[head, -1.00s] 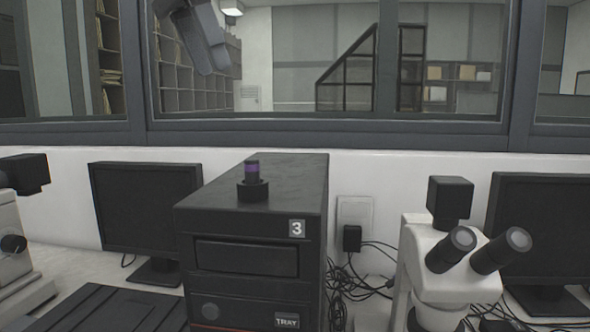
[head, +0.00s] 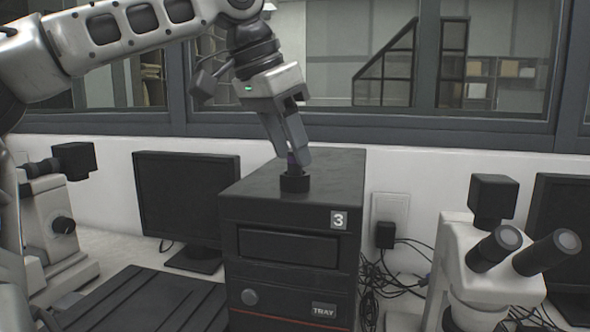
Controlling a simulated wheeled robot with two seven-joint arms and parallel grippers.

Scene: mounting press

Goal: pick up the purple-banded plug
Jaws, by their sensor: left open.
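The purple-banded plug (head: 292,160) stands upright in a black round holder (head: 295,183) on top of the black box marked 3 (head: 245,186). My left gripper (head: 293,158) reaches down from above with its fingers at the plug's upper part. The jaws are open, and the fingers cover most of the plug, so only a little purple shows. I cannot tell whether a finger touches the plug. My right gripper is not in the head view.
A monitor (head: 187,203) and a microscope (head: 62,225) stand left of the box. Another microscope (head: 490,255), a second monitor and loose cables (head: 385,285) are on the right. A window frame (head: 400,128) runs behind.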

